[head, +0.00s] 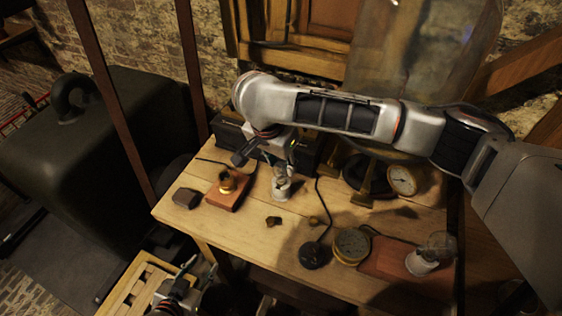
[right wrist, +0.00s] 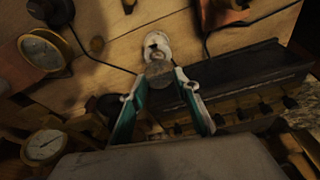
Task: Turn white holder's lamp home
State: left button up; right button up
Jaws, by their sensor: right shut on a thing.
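The white holder (head: 281,190) stands on the wooden table, below my right gripper (head: 287,167). In the right wrist view the white holder (right wrist: 156,45) is just beyond the fingertips. A greyish lamp (right wrist: 160,72) sits against the holder's mouth, between the teal fingers of my right gripper (right wrist: 161,82), which is shut on it. Whether the lamp is fully seated cannot be told. My left gripper (head: 201,268) is low at the left, off the table's front edge, with its fingers apart and empty.
A brass holder (head: 226,188) on a red-brown board and a dark block (head: 187,197) are to the left. A black disc (head: 312,255), a round gauge (head: 351,246) and another white holder with a glass lamp (head: 422,262) are to the right. A long dark box stands behind.

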jog(key=m, duration=0.3)
jog(key=shift+w+r+m+g+h, duration=0.1)
jog(key=shift+m+g+h, duration=0.2)
jog(key=shift+g+h, duration=0.1)
jog(key=shift+a+m, duration=0.15)
jog(key=shift+m, duration=0.55)
jog(key=o, duration=1.3)
